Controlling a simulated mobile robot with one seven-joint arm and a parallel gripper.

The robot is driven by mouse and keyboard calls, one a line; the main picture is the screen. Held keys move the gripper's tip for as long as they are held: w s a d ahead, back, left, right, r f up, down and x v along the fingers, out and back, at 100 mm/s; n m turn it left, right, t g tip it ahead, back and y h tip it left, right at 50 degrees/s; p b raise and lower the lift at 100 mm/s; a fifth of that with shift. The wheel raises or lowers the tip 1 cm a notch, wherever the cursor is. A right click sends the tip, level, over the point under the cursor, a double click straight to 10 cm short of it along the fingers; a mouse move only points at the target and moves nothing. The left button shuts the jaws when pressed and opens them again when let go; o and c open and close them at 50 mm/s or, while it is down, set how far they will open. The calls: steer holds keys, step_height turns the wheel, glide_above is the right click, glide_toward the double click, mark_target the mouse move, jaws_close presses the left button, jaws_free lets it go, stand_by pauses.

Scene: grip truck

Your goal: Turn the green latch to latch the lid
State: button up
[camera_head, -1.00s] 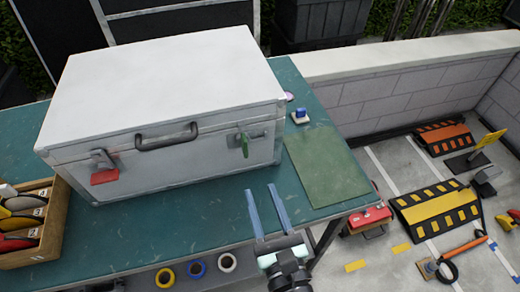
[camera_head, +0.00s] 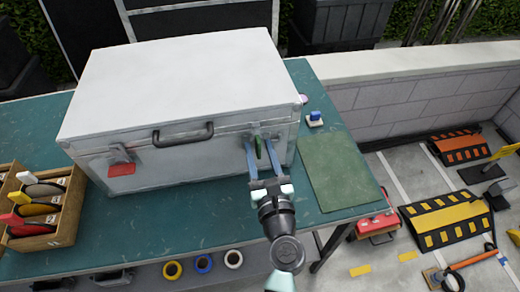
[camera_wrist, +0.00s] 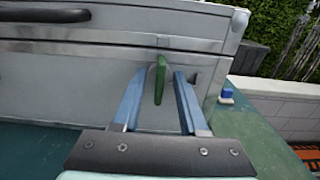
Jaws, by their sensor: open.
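The grey case (camera_head: 190,160) stands on the green table with its white lid (camera_head: 175,80) down. The green latch (camera_head: 258,148) is on the right of its front face; in the wrist view the green latch (camera_wrist: 160,79) stands nearly upright. My gripper (camera_head: 262,148) is open, with one blue finger on each side of the latch. In the wrist view my gripper (camera_wrist: 155,95) shows gaps between the latch and both fingers. The black handle (camera_head: 183,136) is between the latches.
A wooden box (camera_head: 62,215) with several tools stands at the left. A green mat (camera_head: 338,172) lies right of the case, with a small blue-and-white object (camera_head: 314,119) behind it. Tape rolls (camera_head: 203,263) sit below the table top.

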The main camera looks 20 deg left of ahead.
steer(key=shift+c, duration=0.3)
jaws_close()
steer(key=shift+n, duration=0.4)
steer(key=n+b, duration=0.2)
steer(key=n, duration=0.1)
steer(key=shift+a+f+n, duration=0.1)
steer(key=shift+n, duration=0.3)
steer(key=n+b, duration=0.2)
steer(key=n, duration=0.2)
steer(key=shift+s+a+f+n, duration=0.1)
steer(key=shift+n, duration=0.2)
steer(key=n+b, duration=0.3)
steer(key=n, duration=0.2)
steer(key=shift+f, duration=0.15)
steer(key=shift+n+b, duration=1.2)
steer(key=shift+n, duration=0.6)
